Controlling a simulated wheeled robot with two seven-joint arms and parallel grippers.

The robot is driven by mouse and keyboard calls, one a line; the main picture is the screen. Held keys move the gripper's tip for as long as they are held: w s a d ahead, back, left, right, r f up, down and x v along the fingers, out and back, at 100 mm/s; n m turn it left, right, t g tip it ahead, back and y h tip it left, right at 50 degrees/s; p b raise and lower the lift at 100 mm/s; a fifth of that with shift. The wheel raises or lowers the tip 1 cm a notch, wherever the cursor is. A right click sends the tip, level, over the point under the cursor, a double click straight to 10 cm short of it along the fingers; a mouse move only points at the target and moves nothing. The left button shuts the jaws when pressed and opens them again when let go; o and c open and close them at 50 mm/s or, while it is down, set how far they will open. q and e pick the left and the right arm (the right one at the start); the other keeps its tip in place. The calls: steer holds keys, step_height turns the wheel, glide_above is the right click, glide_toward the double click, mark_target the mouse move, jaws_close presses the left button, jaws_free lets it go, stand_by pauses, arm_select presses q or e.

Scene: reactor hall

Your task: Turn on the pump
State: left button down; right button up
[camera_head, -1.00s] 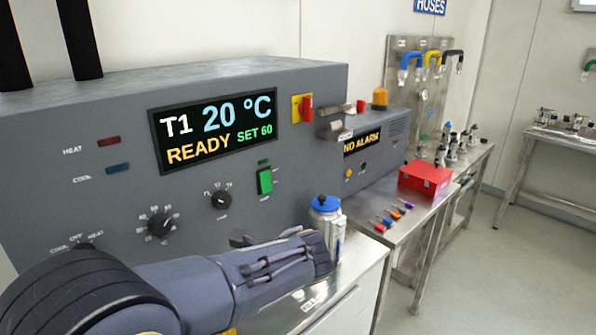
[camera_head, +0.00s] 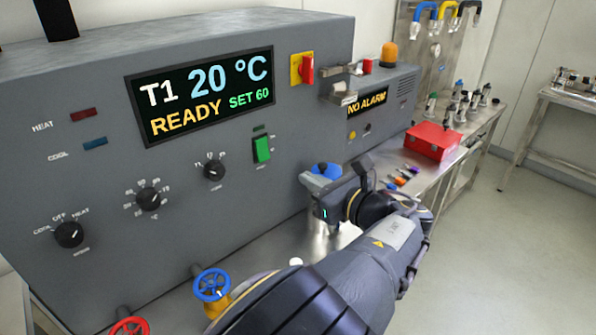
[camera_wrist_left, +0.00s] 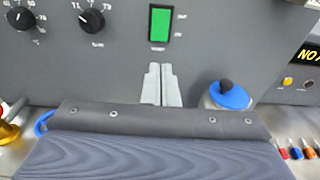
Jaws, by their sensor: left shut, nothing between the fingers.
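The grey control unit (camera_head: 230,200) has a display (camera_head: 207,94) reading T1 20 °C, READY, SET 60. A green rocker switch (camera_head: 262,149) sits on its front, with a small dark green strip above it. Its label is too small to read. The switch also shows in the left wrist view (camera_wrist_left: 160,25). My left gripper (camera_head: 308,181) is below and to the right of the switch, apart from it. In the left wrist view its pale fingers (camera_wrist_left: 161,84) are shut and empty, pointing at the panel just below the switch. My right gripper is not in view.
A blue-capped vessel (camera_wrist_left: 230,96) stands close right of the fingers, partly hidden in the head view. Knobs (camera_head: 148,198) lie left of the switch, a red-yellow switch (camera_head: 303,69) above right. Blue (camera_head: 212,285) and red (camera_head: 130,327) valve wheels stand low in front.

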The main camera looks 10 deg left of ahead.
mark_target(265, 157)
arm_select(q)
steer(key=p+x, duration=0.2)
steer(key=x, duration=1)
steer(key=shift+w+a+p, duration=0.15)
steer(key=shift+a+p, duration=0.1)
steer(key=shift+p, duration=0.05)
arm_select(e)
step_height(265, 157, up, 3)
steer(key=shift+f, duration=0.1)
arm_select(q)
steer(key=shift+w+a+f+y+b, duration=0.2)
steer(key=shift+a+f+y+b, duration=0.1)
steer(key=shift+b, duration=0.3)
steer(key=shift+d+r, duration=0.1)
steer(key=shift+r, duration=0.1)
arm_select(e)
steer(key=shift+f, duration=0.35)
